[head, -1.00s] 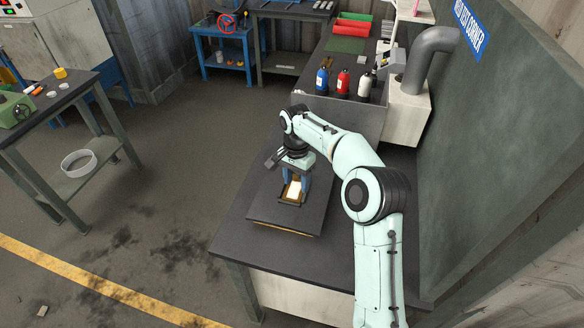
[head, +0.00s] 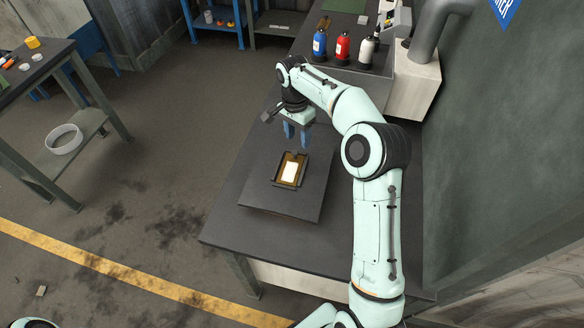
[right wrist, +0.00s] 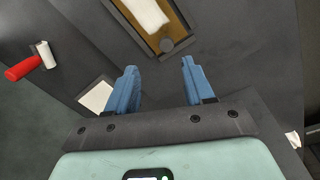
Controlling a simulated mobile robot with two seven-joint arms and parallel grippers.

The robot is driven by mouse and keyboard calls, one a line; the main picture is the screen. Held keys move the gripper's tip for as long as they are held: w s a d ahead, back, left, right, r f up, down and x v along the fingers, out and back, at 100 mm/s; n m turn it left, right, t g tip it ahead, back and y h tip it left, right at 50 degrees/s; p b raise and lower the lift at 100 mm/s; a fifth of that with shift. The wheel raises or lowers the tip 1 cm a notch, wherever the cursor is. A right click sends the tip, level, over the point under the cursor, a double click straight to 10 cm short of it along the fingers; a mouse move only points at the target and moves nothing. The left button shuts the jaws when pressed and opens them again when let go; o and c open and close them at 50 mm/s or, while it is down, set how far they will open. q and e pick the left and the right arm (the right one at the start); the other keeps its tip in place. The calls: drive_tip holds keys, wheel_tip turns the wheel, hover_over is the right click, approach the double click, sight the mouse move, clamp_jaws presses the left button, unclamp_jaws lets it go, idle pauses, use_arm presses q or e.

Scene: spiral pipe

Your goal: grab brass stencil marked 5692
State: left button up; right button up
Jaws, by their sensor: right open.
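A brass-coloured plate with a bright white middle (head: 290,169) lies in a small dark holder on a dark square board (head: 258,195) on the workbench. No marking can be read on it, so I cannot confirm the number 5692. In the right wrist view part of the brass plate (right wrist: 177,25) shows at the top, cut off by the edge. My right gripper (head: 297,143) points down, just behind and above the plate. Its blue fingers are apart and empty, and in the right wrist view (right wrist: 158,66) the plate lies beyond the fingertips. My left gripper is not in view.
Blue (head: 319,44), red (head: 342,48) and white (head: 366,50) bottles stand at the bench's back. A grey pipe (head: 432,40) and a green-grey wall (head: 480,150) bound the right side. Open floor lies between.

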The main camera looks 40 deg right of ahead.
sight(295, 152)
drive_tip(key=shift+w+a+f, duration=0.1)
drive_tip(key=shift+w+f, duration=0.1)
drive_tip(key=shift+f, duration=0.6)
drive_tip(key=f, duration=0.4)
drive_tip(key=shift+a+f+b, duration=0.3)
clamp_jaws()
